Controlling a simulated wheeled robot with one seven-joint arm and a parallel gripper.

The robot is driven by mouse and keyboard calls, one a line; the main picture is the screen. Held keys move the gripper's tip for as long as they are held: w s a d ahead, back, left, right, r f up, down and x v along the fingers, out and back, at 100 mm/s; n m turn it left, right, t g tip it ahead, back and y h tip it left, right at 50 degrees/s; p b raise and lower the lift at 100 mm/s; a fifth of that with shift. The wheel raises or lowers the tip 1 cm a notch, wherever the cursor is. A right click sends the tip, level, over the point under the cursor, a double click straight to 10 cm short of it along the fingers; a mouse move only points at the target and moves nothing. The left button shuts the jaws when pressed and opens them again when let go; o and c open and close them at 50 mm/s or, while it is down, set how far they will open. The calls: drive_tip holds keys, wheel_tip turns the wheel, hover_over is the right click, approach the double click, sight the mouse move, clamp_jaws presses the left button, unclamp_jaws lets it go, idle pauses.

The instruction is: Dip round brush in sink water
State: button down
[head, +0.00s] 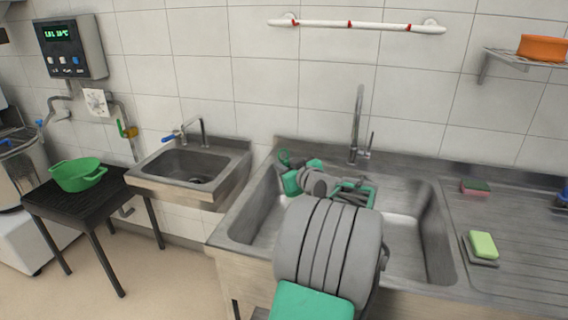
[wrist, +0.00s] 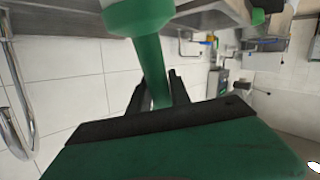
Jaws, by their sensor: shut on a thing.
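My gripper (wrist: 158,92) shows in the wrist view with its two black fingers shut on the green handle of the round brush (wrist: 152,62). The wider, paler green end of the brush is at the top edge of that view and is cut off. In the head view my arm reaches over the back left of the large steel sink (head: 408,238). Green and dark parts overlap there, so brush and fingers are hard to separate. My arm hides much of the basin. I cannot make out a water surface or whether the brush touches water.
A tall tap (head: 357,125) stands behind the large sink. A sponge (head: 475,187) and a green-topped block (head: 483,245) lie on the drainboard at right. A small hand sink (head: 190,170) and a green colander (head: 77,176) on a black table (head: 105,195) are left.

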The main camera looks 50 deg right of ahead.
wheel_tip(320, 180, down, 18)
drive_tip(key=b, duration=1.5)
drive_tip(key=shift+r+p, duration=3.4)
drive_tip(key=shift+r, duration=5.35)
drive_tip(key=shift+r+p, duration=0.75)
drive_tip(key=shift+r, duration=1.25)
drive_tip(key=shift+a, duration=0.1)
